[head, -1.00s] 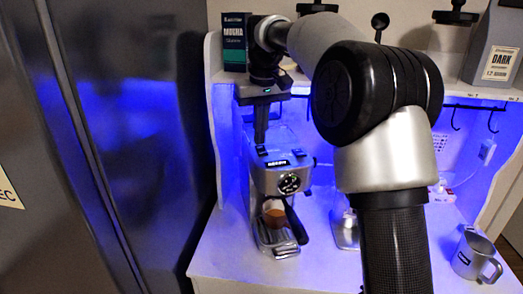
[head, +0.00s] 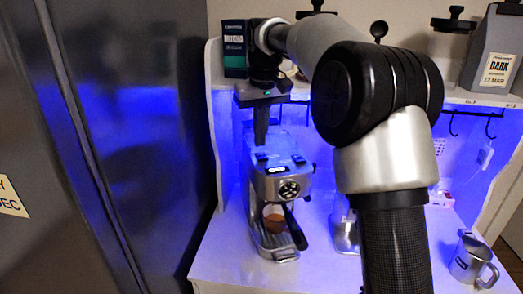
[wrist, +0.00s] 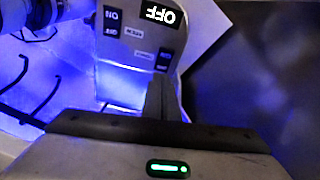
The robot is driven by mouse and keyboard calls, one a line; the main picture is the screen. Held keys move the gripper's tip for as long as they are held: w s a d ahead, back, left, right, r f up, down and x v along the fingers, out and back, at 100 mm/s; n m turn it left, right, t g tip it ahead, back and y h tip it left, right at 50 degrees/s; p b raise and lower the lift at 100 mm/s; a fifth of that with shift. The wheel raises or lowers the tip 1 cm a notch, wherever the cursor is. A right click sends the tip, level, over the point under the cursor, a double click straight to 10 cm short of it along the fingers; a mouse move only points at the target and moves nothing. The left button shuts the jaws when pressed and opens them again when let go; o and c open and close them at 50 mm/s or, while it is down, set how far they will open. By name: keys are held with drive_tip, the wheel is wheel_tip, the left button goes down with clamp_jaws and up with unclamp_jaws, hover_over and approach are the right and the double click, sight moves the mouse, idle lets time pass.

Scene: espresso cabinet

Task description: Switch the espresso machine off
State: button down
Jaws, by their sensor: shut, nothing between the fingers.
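The silver espresso machine (head: 275,187) stands on the white counter, with two dark rocker switches on its top. A small display (head: 277,170) on its front shows in the wrist view (wrist: 160,13) and reads OFF, upside down. My gripper (head: 261,143) is shut and empty, pointing down just above the left switch (head: 261,156). In the wrist view the closed fingers (wrist: 161,82) end right beside that switch (wrist: 165,58); I cannot tell whether they touch it. The other switch (wrist: 112,22) is clear of the fingers. A brown cup (head: 273,217) sits under the spout.
A dark fridge (head: 110,120) stands close on the left. A steel pitcher (head: 468,259) is at the counter's right. A glass jar (head: 345,230) stands partly behind my arm. A dark green box (head: 234,47) and a grey bag (head: 495,60) are on the shelf above.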

sight(260, 154)
drive_tip(key=shift+r+p, duration=1.3)
drive_tip(key=shift+r, duration=1.15)
drive_tip(key=s+d+r+m+t, duration=0.1)
drive_tip(key=s+d+r, duration=0.15)
drive_tip(key=s, duration=0.55)
drive_tip(key=s+d+r+m+t, duration=0.1)
drive_tip(key=s+d+r, duration=0.15)
drive_tip(key=s, duration=0.55)
drive_tip(key=s+d+f+m+t, duration=0.1)
drive_tip(key=s+d+f, duration=0.1)
drive_tip(key=s+f, duration=0.3)
drive_tip(key=s+d+f, duration=0.3)
drive_tip(key=s+f, duration=0.1)
drive_tip(key=s, duration=0.8)
drive_tip(key=shift+s+f+m+t+h, duration=0.3)
drive_tip(key=shift+s+f+m+t, duration=0.05)
drive_tip(key=shift+s+m+t, duration=0.05)
